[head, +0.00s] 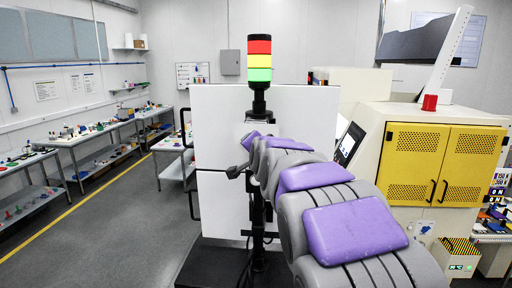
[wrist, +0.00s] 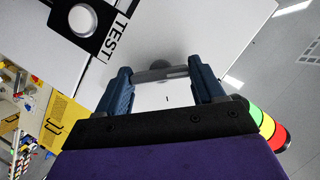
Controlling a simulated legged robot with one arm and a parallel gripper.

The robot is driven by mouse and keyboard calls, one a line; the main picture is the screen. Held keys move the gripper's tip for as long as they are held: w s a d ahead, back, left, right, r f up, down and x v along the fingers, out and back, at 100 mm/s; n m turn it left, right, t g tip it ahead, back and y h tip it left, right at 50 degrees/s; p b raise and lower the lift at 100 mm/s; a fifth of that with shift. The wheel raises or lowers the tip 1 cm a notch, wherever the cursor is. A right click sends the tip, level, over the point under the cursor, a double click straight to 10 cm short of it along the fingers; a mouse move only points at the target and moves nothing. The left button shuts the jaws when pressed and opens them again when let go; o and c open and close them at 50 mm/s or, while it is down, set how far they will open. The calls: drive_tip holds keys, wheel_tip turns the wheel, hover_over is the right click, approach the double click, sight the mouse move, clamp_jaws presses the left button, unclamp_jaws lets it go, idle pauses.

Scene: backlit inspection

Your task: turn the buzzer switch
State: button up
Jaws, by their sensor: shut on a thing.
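The buzzer switch (wrist: 161,74) shows in the wrist view as a grey bar handle in front of a round grey base on a white panel (wrist: 165,25). My gripper (wrist: 159,70) has its two blue fingers at the two ends of this bar, shut on it. The bar lies nearly level in the wrist view, slightly higher at its right end. A small black mark like an "I" is on the panel below the bar. In the head view my purple and grey arm reaches to the white panel (head: 211,110) and hides the switch.
A round white button (wrist: 82,20) on a black plate sits beside a TEST label (wrist: 121,38) on the panel. A red, yellow and green light tower (head: 259,60) stands at the panel. A yellow-doored machine (head: 413,165) is at right. Benches (head: 90,135) line the left; the floor between is clear.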

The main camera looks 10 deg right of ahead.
drive_tip(key=shift+f+n, duration=0.3)
drive_tip(key=shift+f, duration=0.15)
drive_tip(key=o, duration=1)
drive_tip(key=shift+w+r, duration=0.15)
drive_tip(key=shift+o, duration=0.2)
drive_tip(key=shift+a+r, duration=0.1)
drive_tip(key=b+v, duration=0.2)
drive_tip(key=v, duration=1.5)
drive_tip(key=shift+a+r+b, duration=0.2)
drive_tip(key=shift+a+b, duration=0.05)
drive_tip(key=shift+b, duration=0.15)
